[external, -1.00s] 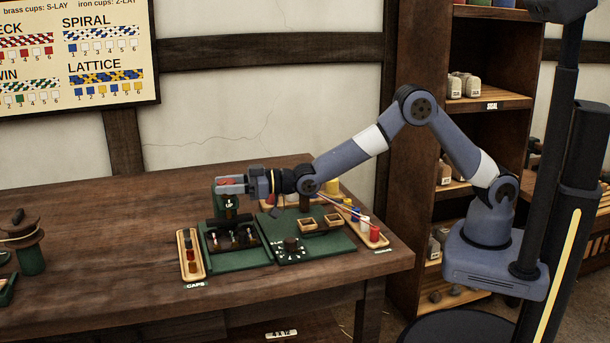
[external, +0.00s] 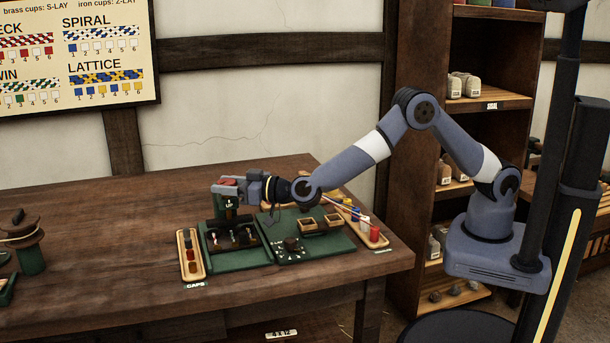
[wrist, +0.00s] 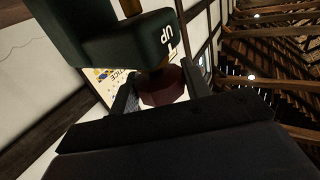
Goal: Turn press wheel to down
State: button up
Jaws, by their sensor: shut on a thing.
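The press wheel (external: 226,183) is a small dark red wheel at the top of the press (external: 230,203), a dark green block marked "UP" above a dark base. My gripper (external: 228,186) reaches in from the right and is shut on the wheel. In the wrist view the dark red wheel (wrist: 163,88) sits between my gripper's fingers (wrist: 160,95). The green block with "UP" (wrist: 120,42) fills the upper left there. My fingers hide part of the wheel in the external view.
A wooden caps tray (external: 191,253) lies left of the press. The table's left side (external: 110,235) has free room.

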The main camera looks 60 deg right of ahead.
jog(key=m+h+p, duration=0.2)
jog(key=h+p, duration=0.1)
jog(key=shift+a+r+t, duration=0.15)
jog(key=shift+r+t, duration=0.15)
jog(key=m+h+p, duration=0.1)
jog(key=h, duration=0.2)
jog(key=shift+f+m+p, duration=0.15)
jog(key=shift+m+p, duration=0.15)
jog(key=shift+m, duration=0.1)
jog(key=m+h, duration=0.2)
jog(key=h, duration=0.1)
jog(key=shift+f+g+h, duration=0.2)
jog(key=shift+g+h, duration=0.1)
jog(key=shift+g, duration=0.1)
jog(key=shift+m+h, duration=0.5)
jog(key=shift+m, duration=0.1)
jog(key=shift+r+m+g+h+b, duration=0.15)
jog(key=shift+m+g+h+b, duration=0.2)
jog(key=shift+h, duration=0.35)
jog(key=o, duration=1)
